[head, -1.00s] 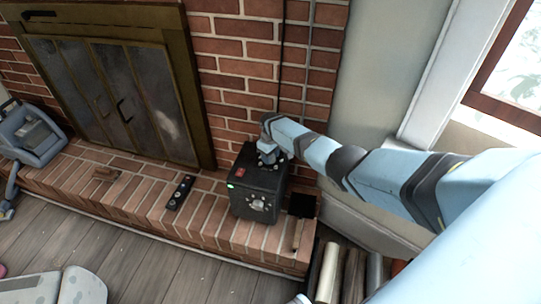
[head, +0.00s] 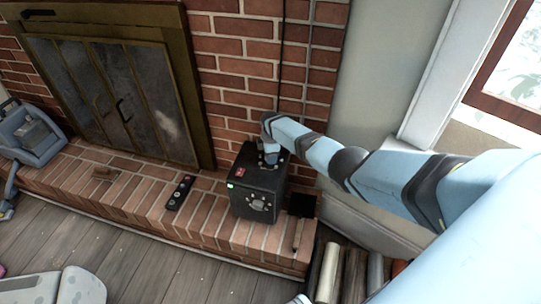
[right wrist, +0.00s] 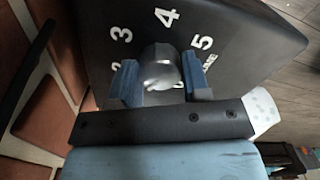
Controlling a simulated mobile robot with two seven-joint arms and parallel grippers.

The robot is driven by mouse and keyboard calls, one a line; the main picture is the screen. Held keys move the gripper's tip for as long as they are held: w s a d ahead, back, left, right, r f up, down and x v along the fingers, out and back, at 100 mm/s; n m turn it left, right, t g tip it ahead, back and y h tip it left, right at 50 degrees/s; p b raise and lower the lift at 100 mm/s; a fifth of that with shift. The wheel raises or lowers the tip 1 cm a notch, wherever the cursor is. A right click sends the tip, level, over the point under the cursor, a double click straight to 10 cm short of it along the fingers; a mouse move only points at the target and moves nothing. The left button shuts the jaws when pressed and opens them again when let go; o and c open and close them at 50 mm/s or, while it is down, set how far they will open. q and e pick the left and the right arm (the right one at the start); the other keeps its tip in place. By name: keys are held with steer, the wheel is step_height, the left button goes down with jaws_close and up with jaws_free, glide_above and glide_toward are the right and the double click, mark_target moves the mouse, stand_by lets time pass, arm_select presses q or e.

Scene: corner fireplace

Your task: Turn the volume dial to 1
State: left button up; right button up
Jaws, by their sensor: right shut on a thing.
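A black box (head: 258,203) stands on the brick hearth, with a small green light, a red mark and a round silver part on its front. In the right wrist view, the volume dial (right wrist: 160,62) is a dark, shiny round knob on the box's top. White numerals, including 3, 4 and 5, curve around it. My right gripper (right wrist: 163,82) has its blue fingers on either side of the knob and is shut on it. In the head view, the right gripper (head: 271,157) reaches down onto the box's top. The dial's setting cannot be read. My left gripper is out of view.
The brick wall (head: 262,75) rises close behind the box. A dark remote-like strip (head: 179,192) lies left of it on the hearth. A small black item (head: 302,204) sits close on the right. Rolled or log-like pieces (head: 328,272) stand below at right.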

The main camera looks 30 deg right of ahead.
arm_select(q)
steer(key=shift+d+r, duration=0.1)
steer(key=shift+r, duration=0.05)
arm_select(e)
steer(key=shift+n, duration=0.9)
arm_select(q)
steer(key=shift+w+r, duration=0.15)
arm_select(e)
steer(key=o, duration=0.9)
steer(key=shift+o, duration=0.2)
steer(key=shift+r, duration=0.1)
steer(key=shift+r, duration=0.35)
step_height(320, 180, up, 3)
steer(key=shift+p, duration=1.05)
arm_select(q)
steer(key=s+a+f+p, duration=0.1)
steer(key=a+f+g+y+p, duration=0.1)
steer(key=p, duration=0.1)
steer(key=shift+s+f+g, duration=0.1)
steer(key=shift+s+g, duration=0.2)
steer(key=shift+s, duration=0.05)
arm_select(e)
step_height(320, 180, up, 10)
